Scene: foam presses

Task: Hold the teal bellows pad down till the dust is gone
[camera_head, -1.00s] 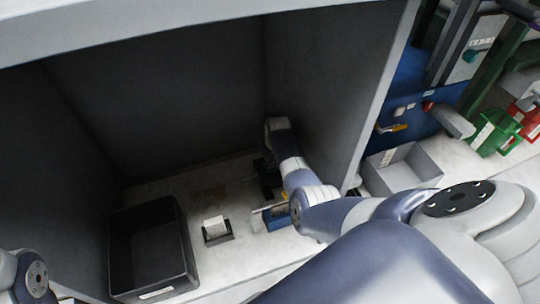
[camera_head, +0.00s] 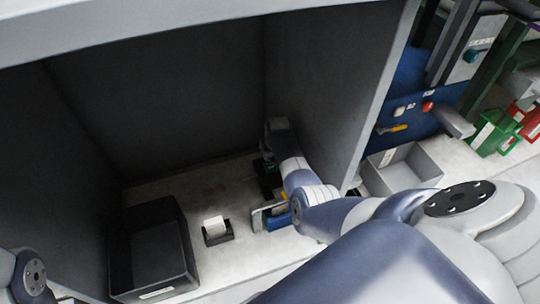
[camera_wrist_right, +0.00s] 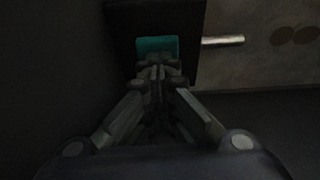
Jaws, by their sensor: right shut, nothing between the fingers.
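The teal bellows pad (camera_wrist_right: 157,44) sits in a dark block (camera_wrist_right: 120,22) with a pale nozzle (camera_wrist_right: 223,41) pointing right in the right wrist view. My right gripper (camera_wrist_right: 158,75) is shut and empty, its fingertips at the pad's near edge. They appear to press on it, but the fingers hide the contact. My left gripper is out of view.
A black bin (camera_head: 150,289) stands at the left inside the grey booth. The booth's right wall (camera_head: 345,90) is close to my right arm.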

